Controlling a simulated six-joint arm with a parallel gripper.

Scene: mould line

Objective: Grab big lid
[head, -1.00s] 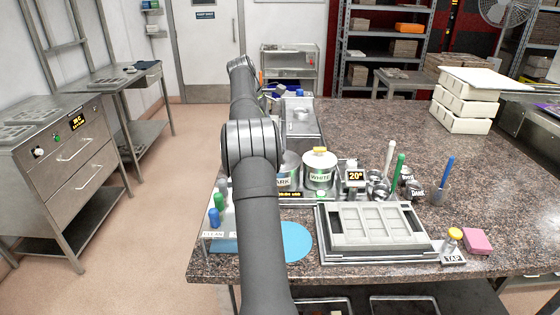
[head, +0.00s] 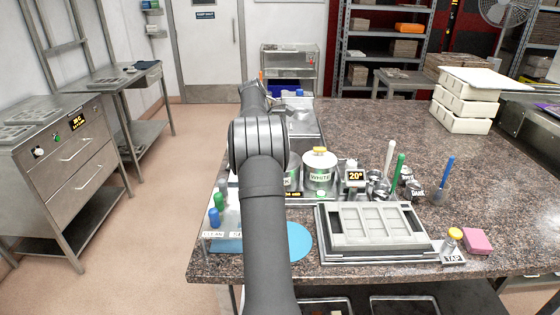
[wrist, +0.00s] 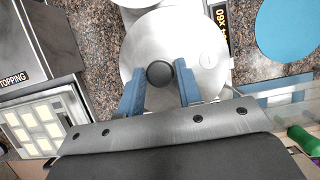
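A large round metal lid (wrist: 205,60) with a black knob (wrist: 159,73) fills the upper middle of the wrist view. My gripper (wrist: 159,78) is open, its two blue fingers on either side of the knob with gaps showing on both sides. I cannot tell how far above the lid the fingertips are. In the head view, my arm hides the gripper and the lid. The pot marked WHITE (head: 320,175), with a yellow-knobbed lid, stands just right of my arm; another pot is partly hidden behind the arm.
A blue disc (wrist: 288,28) and a box marked TOPPING (wrist: 32,45) flank the lid in the wrist view. Right of the pots in the head view are a 20° display (head: 355,177), a mould tray (head: 378,226) and a pink block (head: 477,241). The right rear counter has free room.

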